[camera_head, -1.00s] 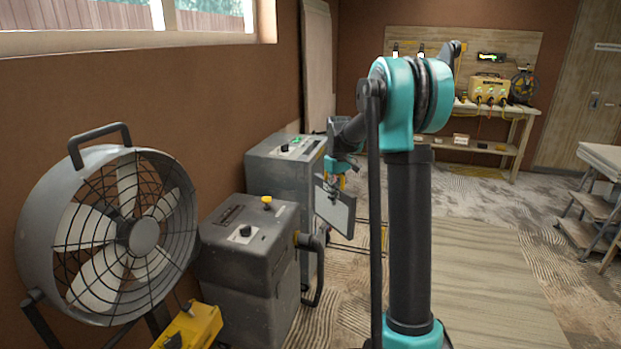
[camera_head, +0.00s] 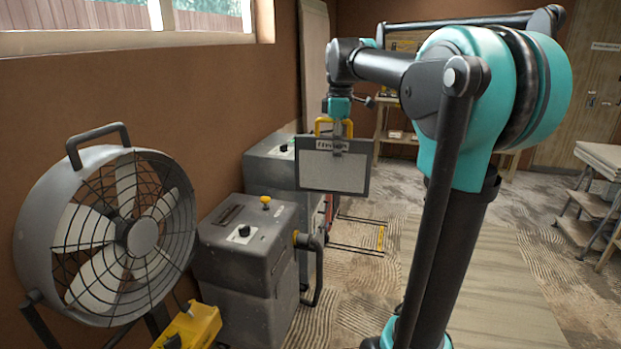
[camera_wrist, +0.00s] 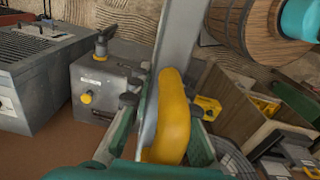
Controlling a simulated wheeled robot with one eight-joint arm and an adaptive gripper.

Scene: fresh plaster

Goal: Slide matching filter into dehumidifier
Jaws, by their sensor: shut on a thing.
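My gripper (camera_head: 339,118) is shut on the yellow handle (camera_wrist: 174,110) of a flat, grey-framed filter (camera_head: 332,170) with a pale face and a label along its top. The filter hangs upright in the air, clear of the floor, and overlaps the rear grey cabinet (camera_head: 262,168) in the head view. In the wrist view the filter's grey frame (camera_wrist: 176,38) extends away from the fingers. A nearer grey cabinet (camera_head: 250,245) has a yellow knob and a side hose. I cannot tell which cabinet is the dehumidifier; no filter slot is clearly visible.
A large caged fan (camera_head: 140,235) and a yellow case (camera_head: 190,325) stand at the left. The wrist view shows a wooden drum (camera_wrist: 236,28) and a wooden crate (camera_wrist: 228,105). Wooden steps (camera_head: 590,205) stand at the right. Bare floor (camera_head: 350,285) lies below the filter.

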